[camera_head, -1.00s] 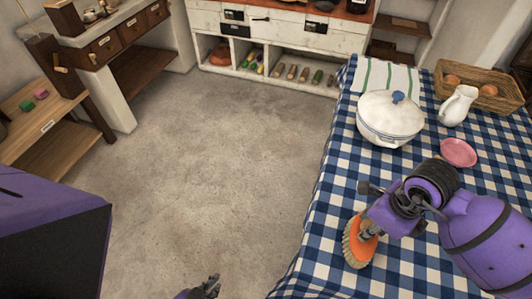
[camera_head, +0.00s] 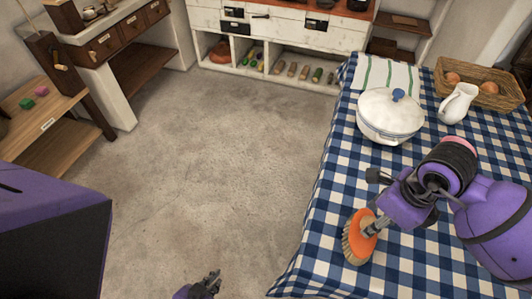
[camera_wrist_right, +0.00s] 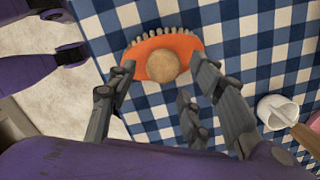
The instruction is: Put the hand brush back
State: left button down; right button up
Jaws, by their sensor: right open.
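The hand brush (camera_head: 356,239) has an orange body and pale bristles. It is at the left edge of the checked tablecloth, bristles toward the left in the head view. In the right wrist view the brush (camera_wrist_right: 190,47) lies between the fingertips, with a round tan end facing the camera. My right gripper (camera_head: 373,226) is open around or just short of the brush; its fingers (camera_wrist_right: 163,72) show on both sides, and contact cannot be made out. My left gripper (camera_head: 207,285) is low at the bottom edge over the floor, far from the brush; its jaw state is unclear.
The table (camera_head: 315,235) also holds a lidded white pot (camera_head: 388,118), a white jug (camera_head: 457,104) and a basket (camera_head: 495,92) behind. A white cabinet (camera_head: 285,20) with brushes in its lower cubbies stands at the back. The floor (camera_head: 200,180) is clear.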

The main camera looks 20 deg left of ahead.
notch_tip(320, 180, up, 8)
jog(key=shift+s+d, duration=0.2)
jog(key=shift+d, duration=0.25)
